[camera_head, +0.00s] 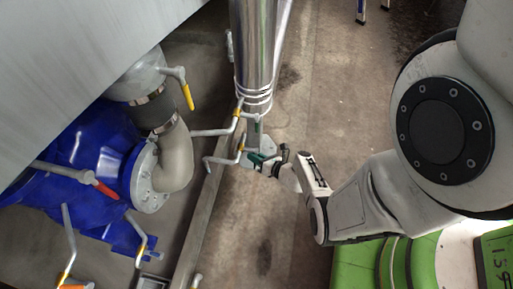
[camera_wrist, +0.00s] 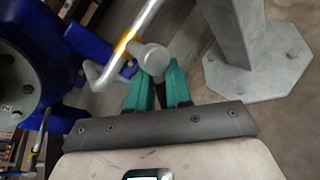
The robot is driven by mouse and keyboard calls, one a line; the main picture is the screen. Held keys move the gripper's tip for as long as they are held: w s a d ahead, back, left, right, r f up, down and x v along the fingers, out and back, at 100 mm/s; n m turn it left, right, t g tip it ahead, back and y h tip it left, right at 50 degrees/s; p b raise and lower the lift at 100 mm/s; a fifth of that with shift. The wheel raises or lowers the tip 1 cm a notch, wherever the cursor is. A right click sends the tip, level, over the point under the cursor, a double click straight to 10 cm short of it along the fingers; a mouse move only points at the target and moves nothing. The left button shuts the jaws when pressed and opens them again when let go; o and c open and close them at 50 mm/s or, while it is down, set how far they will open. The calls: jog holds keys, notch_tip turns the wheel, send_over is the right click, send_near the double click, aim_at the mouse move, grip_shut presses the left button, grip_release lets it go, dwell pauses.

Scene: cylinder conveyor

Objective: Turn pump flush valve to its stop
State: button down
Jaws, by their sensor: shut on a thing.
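My gripper (camera_head: 262,160) has teal fingers and reaches in from the right, at the foot of the shiny column. It also shows in the wrist view (camera_wrist: 162,78), where its fingers are shut on the round grey end of a valve handle (camera_wrist: 152,57). In the head view, a pale handle with a yellow band (camera_head: 222,162) ends beside my fingers. I cannot tell how far the valve is turned. The fingers partly hide the grip.
The shiny column (camera_head: 258,50) stands on a bolted grey foot, also in the wrist view (camera_wrist: 260,80). Another pale handle (camera_head: 215,132) is just above. A blue pump (camera_head: 85,150) with a grey elbow pipe (camera_head: 176,160) and several levers is at left. Floor below is clear.

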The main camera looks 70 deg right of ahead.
jog(key=m+p, duration=0.1)
jog(key=r+y+p, duration=0.1)
jog(key=p, duration=0.1)
jog(key=shift+a+m+g+y, duration=0.3)
jog(key=shift+m+g, duration=0.1)
jog(key=shift+a+r+m+y+p, duration=0.2)
jog(key=shift+m+y+p, duration=0.5)
jog(key=shift+y+p, duration=0.25)
jog(key=shift+a+r+m+g+y, duration=0.15)
jog(key=shift+m+g+y, duration=0.1)
jog(key=shift+m+y, duration=0.4)
jog(key=shift+d+r+m+g+y, duration=0.1)
jog(key=shift+m+g+y, duration=0.15)
jog(key=shift+m+y, duration=0.35)
jog(key=shift+a+r+m+y, duration=0.15)
jog(key=shift+m+y, duration=0.1)
jog(key=shift+y, duration=0.15)
jog(key=c, duration=1.2)
grip_release()
jog(key=shift+s, duration=0.1)
